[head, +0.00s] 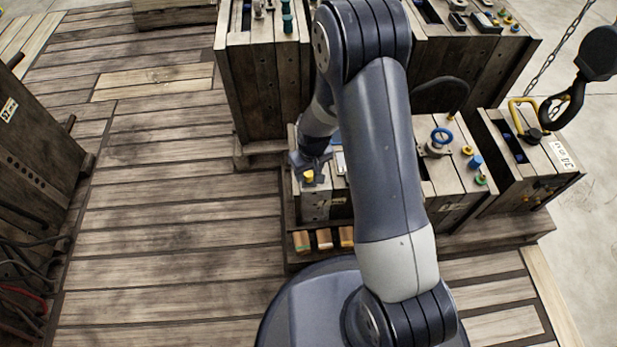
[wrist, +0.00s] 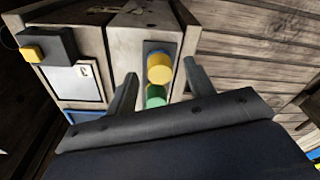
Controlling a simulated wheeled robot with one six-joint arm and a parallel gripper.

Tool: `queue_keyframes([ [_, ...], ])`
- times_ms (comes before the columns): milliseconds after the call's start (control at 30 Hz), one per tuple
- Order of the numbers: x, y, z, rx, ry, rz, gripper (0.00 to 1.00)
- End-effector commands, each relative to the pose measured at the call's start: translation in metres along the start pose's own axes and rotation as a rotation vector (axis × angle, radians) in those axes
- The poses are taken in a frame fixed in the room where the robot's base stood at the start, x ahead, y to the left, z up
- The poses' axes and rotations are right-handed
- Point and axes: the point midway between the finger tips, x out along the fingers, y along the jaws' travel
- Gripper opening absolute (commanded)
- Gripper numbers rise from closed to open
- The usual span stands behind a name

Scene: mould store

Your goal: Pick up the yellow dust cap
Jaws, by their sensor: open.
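The yellow dust cap (wrist: 160,69) is a short yellow cylinder on a narrow grey strip of a mould block, in the middle of the wrist view. It shows small in the head view (head: 308,176), at my gripper's tips. My gripper (wrist: 160,70) is open, with one finger to each side of the cap in the picture; clear gaps show on both sides. In the head view my gripper (head: 309,166) is low over the near left end of the block row. A green cap (wrist: 155,97) is close to the yellow one, partly hidden by my gripper.
A dark block with a yellow knob (wrist: 33,53) stands at the wrist view's upper left, near a white label plate (wrist: 74,84). Tall wooden-looking blocks (head: 262,85) rise behind. A blue ring (head: 442,136) is to the right. The plank floor (head: 170,220) at left is clear.

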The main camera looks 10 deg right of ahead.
Motion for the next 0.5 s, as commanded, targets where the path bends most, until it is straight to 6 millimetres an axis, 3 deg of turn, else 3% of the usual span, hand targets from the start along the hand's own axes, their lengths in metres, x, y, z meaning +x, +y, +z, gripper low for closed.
queue_keyframes([
  [67,0.0093,-0.0001,0.0001,0.0,0.001,0.0,0.51],
  [267,0.0084,0.0,-0.0003,0.0,0.001,0.0,0.51],
  [500,0.0084,0.0,-0.0001,0.0,0.001,0.0,0.32],
])
